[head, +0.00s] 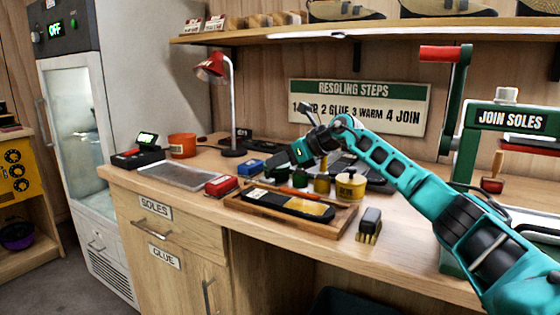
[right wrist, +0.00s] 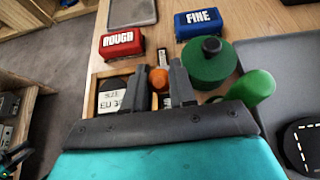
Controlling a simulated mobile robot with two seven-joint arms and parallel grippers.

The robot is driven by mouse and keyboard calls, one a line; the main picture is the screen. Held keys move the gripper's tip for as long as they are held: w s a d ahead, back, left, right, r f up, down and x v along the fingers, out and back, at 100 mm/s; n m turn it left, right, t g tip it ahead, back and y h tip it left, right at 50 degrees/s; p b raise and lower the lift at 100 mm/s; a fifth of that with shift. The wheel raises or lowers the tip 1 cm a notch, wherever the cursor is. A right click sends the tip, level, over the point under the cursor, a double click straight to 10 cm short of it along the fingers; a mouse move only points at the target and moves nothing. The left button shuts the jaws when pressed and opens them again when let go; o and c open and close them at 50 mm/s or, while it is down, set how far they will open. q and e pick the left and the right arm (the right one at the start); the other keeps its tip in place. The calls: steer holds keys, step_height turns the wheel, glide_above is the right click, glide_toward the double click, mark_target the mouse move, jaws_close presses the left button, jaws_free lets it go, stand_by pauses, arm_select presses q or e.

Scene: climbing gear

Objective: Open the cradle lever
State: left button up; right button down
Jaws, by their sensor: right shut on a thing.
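The cradle, a wooden tray-like frame (head: 335,226) on the bench, holds a dark shoe sole (head: 300,205) with a yellowish part. The cradle lever (head: 294,191) shows as an orange piece at its back edge. In the right wrist view the lever's rounded orange end (right wrist: 159,79) sits between my fingers. My right gripper (head: 290,168) reaches down from the right over the back of the cradle; in the wrist view its fingers (right wrist: 158,72) are shut on the lever, one each side. The lever's lower part is mostly hidden. My left gripper is not in view.
A red ROUGH block (right wrist: 122,44) and a blue FINE block (right wrist: 199,23) lie beyond the fingers. A green round-topped jar (right wrist: 210,65) and a green handle (right wrist: 252,88) stand close on the right. A brush (head: 369,225) is right of the cradle.

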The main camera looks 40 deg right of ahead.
steer(key=shift+r, duration=0.15)
steer(key=c, duration=0.9)
jaws_free()
steer(key=shift+s, duration=0.1)
steer(key=v, duration=1.2)
steer(key=shift+s+d+r, duration=0.2)
steer(key=shift+s, duration=0.05)
